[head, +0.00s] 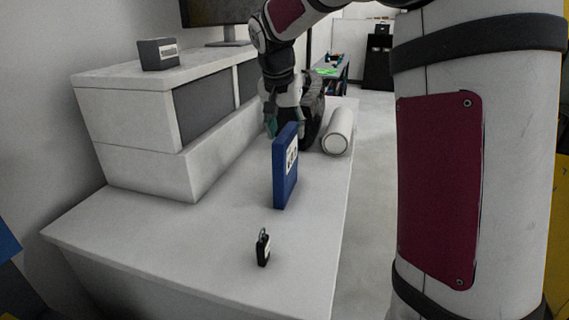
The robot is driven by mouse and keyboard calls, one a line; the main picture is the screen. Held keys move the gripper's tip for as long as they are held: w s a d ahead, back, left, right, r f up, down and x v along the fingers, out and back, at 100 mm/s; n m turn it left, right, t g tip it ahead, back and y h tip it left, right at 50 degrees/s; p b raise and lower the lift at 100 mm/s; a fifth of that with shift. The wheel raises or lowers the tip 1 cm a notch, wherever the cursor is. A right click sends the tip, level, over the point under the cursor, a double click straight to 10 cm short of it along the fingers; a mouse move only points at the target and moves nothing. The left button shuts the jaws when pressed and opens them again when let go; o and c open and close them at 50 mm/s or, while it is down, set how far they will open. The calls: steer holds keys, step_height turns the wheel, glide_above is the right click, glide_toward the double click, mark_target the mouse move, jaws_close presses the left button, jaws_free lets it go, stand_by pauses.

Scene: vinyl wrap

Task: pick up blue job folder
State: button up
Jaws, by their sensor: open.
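The blue job folder (284,182) stands upright on the white counter, with a white label on its face. My gripper (271,131) is open above and just behind the folder's top edge, to its upper left in the head view. One greenish fingertip shows; the other side of the gripper is partly hidden behind the folder. I cannot tell whether the gripper touches the folder.
A black padlock-like item (263,248) stands nearer on the white counter (190,247). A white roll (338,131) and a dark round thing (313,108) lie behind the folder. A raised shelf unit (125,118) with a grey box (158,54) is at left.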

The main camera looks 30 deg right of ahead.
steer(key=shift+p+x, duration=0.65)
steer(key=shift+x, duration=2.65)
steer(key=shift+a, duration=0.1)
steer(key=shift+f, duration=0.25)
jaws_close()
